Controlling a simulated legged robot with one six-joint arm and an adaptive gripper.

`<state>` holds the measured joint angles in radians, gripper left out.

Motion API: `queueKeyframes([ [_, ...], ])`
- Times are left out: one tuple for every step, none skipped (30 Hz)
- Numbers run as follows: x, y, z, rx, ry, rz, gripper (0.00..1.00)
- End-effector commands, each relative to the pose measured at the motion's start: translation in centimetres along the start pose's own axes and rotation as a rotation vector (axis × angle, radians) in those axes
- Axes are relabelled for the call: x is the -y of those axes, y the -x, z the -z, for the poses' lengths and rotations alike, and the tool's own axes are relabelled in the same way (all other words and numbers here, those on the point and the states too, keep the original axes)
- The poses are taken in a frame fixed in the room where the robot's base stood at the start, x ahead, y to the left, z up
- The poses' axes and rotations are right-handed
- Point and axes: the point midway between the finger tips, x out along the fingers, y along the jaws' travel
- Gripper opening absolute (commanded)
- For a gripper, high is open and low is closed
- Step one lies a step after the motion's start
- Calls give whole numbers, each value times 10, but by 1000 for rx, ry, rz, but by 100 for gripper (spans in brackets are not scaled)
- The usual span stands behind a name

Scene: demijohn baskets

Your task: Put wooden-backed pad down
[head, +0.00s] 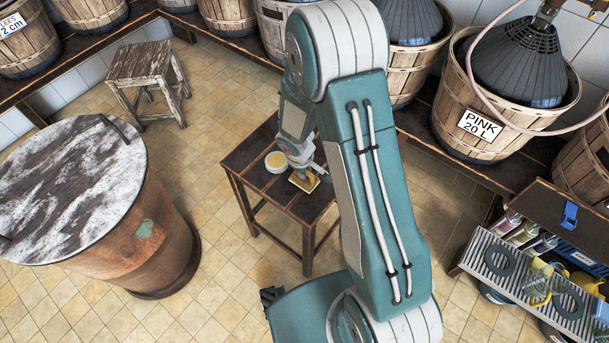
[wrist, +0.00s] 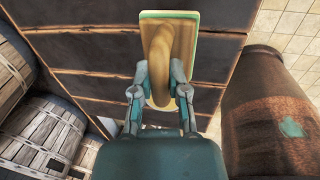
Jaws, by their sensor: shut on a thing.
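The wooden-backed pad (wrist: 184,45) shows in the wrist view as a pale rectangular board with a yellow-green edge and a tan curved handle (wrist: 157,55). My gripper (wrist: 160,80) is shut on the handle, one finger on each side. In the head view the pad (head: 304,181) appears yellow beneath my gripper (head: 303,166), over the small dark wooden table (head: 252,160). I cannot tell whether its underside touches the tabletop. My arm and fingers hide part of the pad and table.
A round tin with yellow contents (head: 276,161) sits close left of the pad on the table. A rusty barrel (head: 150,245) stands left, a wooden stool (head: 140,63) behind. Basketed demijohns (head: 520,65) line the back; a grey ribbed rack (head: 500,262) stands right.

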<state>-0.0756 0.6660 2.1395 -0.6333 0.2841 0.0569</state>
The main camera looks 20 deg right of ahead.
Motion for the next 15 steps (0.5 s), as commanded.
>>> queueKeyframes([
  [-1,-3,2,0,-1,0,0],
  [-2,-5,2,0,-1,0,0],
  [-3,-8,4,1,-1,1,0],
  [-4,-12,5,1,-2,1,0],
  [-4,-16,6,2,-1,1,0],
  [-2,-23,5,4,0,1,0],
  [-1,-27,5,4,2,0,0],
  [0,-31,5,4,1,0,0],
  [1,-35,5,3,0,1,0],
  [1,-38,5,2,1,0,0],
  [2,-39,5,1,-1,0,0],
  [2,-41,6,1,0,0,0],
  [2,-41,6,0,0,0,0],
  [2,-41,6,0,0,0,0],
  [2,-41,6,0,-1,0,0],
])
